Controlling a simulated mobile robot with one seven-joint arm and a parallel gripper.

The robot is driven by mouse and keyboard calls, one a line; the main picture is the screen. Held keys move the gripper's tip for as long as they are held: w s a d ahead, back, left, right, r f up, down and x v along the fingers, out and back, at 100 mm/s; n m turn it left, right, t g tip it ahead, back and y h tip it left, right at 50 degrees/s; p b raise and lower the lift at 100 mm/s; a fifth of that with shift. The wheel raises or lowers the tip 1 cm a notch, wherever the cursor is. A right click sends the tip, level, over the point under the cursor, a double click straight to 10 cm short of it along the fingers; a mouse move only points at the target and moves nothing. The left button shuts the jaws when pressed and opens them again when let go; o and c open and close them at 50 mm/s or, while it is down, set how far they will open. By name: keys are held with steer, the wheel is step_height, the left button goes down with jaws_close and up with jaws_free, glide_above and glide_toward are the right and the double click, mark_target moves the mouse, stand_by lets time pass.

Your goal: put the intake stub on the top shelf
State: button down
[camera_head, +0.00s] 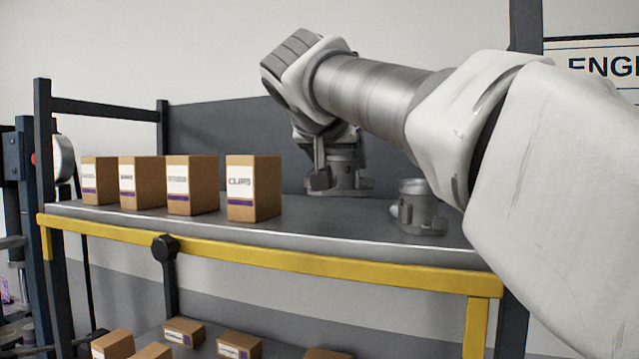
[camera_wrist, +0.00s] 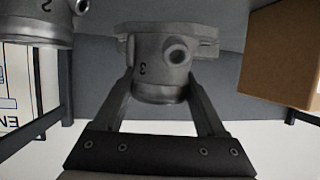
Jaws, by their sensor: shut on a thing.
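The intake stub (camera_wrist: 160,68) is a grey metal piece with a round neck, a side port and a wide flange, marked 3. My gripper (camera_wrist: 160,92) is shut on its neck, one finger on each side. In the head view the held stub (camera_head: 348,174) is upright at the back of the top shelf (camera_head: 310,216), partly hidden by my gripper (camera_head: 322,172). Its flange is at or just above the shelf surface; I cannot tell whether it touches. A second, similar stub (camera_head: 418,210) stands nearer the front right; it shows marked 2 in the wrist view (camera_wrist: 40,20).
Several brown boxes stand along the left of the top shelf, the nearest labelled CLIPS (camera_head: 254,188). A yellow rail (camera_head: 270,260) edges the shelf front. Small boxes (camera_head: 183,332) lie on a lower level. A dark back panel (camera_head: 230,140) closes the rear.

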mark_target(338, 184)
steer(key=shift+w+a+f, duration=0.2)
steer(key=shift+a+f, duration=0.05)
steer(key=shift+f, duration=1.85)
steer(key=shift+f, duration=0.1)
steer(key=shift+f+b, duration=0.15)
steer(key=shift+b, duration=0.25)
jaws_free()
steer(key=shift+r, duration=0.2)
steer(key=shift+s+d+r+p, duration=0.1)
steer(key=shift+s+p, duration=0.05)
steer(key=shift+p, duration=0.15)
